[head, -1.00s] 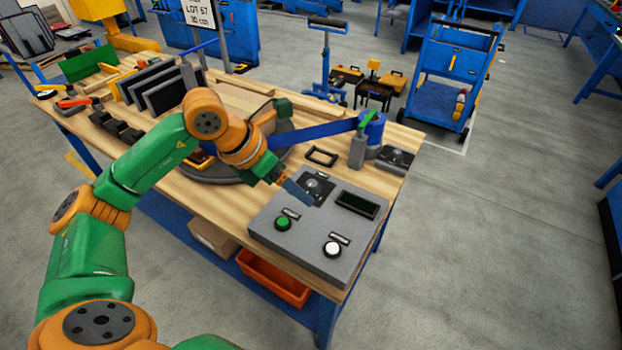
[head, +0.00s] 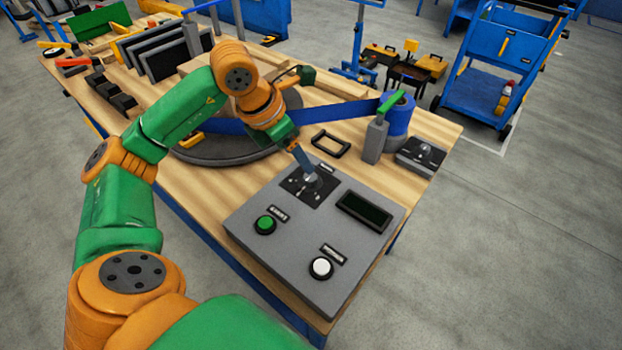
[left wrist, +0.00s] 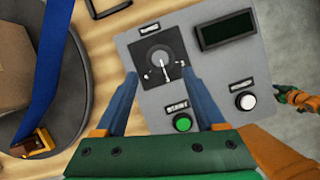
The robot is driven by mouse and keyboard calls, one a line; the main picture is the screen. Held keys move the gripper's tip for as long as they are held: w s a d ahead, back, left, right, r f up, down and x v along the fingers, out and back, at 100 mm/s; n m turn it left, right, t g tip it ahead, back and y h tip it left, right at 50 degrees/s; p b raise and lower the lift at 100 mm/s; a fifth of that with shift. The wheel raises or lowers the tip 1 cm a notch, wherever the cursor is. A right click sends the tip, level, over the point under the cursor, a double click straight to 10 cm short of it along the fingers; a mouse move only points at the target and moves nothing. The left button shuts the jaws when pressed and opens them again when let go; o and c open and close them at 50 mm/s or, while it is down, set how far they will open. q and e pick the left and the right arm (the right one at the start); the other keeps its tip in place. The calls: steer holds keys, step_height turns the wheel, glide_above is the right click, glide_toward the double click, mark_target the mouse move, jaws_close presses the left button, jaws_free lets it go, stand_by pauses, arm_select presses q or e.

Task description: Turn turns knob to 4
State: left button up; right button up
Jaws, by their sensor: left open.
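The turns knob (head: 313,180) is a small round grey knob on a black plate at the top left of the grey control panel (head: 285,255). In the left wrist view the knob (left wrist: 158,58) shows clearly, with a light mark toward its lower right; dial numbers are too small to read. My left gripper (head: 310,174) reaches down to the knob and partly hides it. In the left wrist view its blue fingers (left wrist: 159,74) are spread, one on each side of the dial's lower part. I cannot tell whether they touch the knob. An orange and green part, seemingly of my right arm, shows at that view's right edge.
The panel also bears a dark display (head: 364,210), a green button (head: 265,225) and a white button (head: 320,268). Behind it are a black frame (head: 330,144), a grey and green upright tool (head: 378,135) and a small dial box (head: 421,154). A round turntable (head: 225,150) lies to the left.

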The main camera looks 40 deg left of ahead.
mark_target(310, 177)
arm_select(q)
steer(key=shift+f+b, duration=0.35)
steer(key=shift+f, duration=0.5)
steer(key=p+x, duration=0.1)
steer(key=x, duration=0.6)
jaws_close()
